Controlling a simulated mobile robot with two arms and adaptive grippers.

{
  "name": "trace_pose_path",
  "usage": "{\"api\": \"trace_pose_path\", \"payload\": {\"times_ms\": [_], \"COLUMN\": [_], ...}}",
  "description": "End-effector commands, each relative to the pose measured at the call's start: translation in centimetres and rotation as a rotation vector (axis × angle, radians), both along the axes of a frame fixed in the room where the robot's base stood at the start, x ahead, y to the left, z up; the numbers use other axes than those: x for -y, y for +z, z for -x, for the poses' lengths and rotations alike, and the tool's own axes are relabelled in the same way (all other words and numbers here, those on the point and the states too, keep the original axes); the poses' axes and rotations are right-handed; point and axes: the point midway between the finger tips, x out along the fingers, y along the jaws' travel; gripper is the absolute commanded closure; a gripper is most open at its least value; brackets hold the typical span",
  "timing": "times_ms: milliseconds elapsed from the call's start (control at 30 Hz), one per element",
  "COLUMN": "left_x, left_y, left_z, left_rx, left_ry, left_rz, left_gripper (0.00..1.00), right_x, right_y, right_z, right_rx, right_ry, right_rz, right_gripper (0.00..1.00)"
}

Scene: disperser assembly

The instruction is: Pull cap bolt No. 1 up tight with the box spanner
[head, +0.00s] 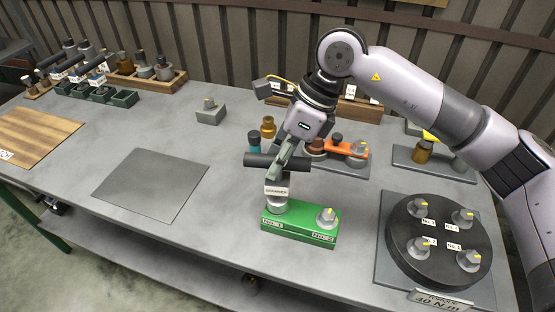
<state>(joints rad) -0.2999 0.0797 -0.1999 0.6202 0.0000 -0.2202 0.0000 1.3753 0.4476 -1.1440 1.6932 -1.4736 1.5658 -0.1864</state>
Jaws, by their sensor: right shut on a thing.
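The box spanner (277,190) stands roughly upright, with a dark crossbar (262,160) at its top and a pale label on its shank. My right gripper (285,160) is shut on it near the crossbar. The spanner's grey lower end is over the left position of the green block (300,229), whose front label there seems to read No. 1. Cap bolt No. 1 is hidden, and I cannot tell how far the spanner sits over it. A grey bolt with a yellow mark (327,215) stands at the block's right end. My left gripper is not in view.
A black disc (440,270) with several yellow-marked bolts lies at the right, behind a 40 N m torque plate (440,299). Behind the spanner is a tray with an orange tool (346,148) and small parts. A bare grey plate (150,184) lies left, with free bench around it.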

Motion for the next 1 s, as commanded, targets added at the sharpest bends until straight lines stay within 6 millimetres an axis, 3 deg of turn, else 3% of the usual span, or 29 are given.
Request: {"api": "trace_pose_path", "payload": {"times_ms": [700,1000], "left_x": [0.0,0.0], "left_y": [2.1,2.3], "left_z": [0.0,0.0], "left_rx": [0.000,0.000], "left_ry": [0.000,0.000], "left_rz": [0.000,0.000], "left_gripper": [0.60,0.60], "right_x": [-0.1,0.0], "right_y": [4.4,4.9], "right_z": [0.0,0.0], "right_rx": [0.003,0.002], "right_ry": [0.001,0.000], "right_rz": [-0.003,-0.003], "right_gripper": [1.00,1.00]}}
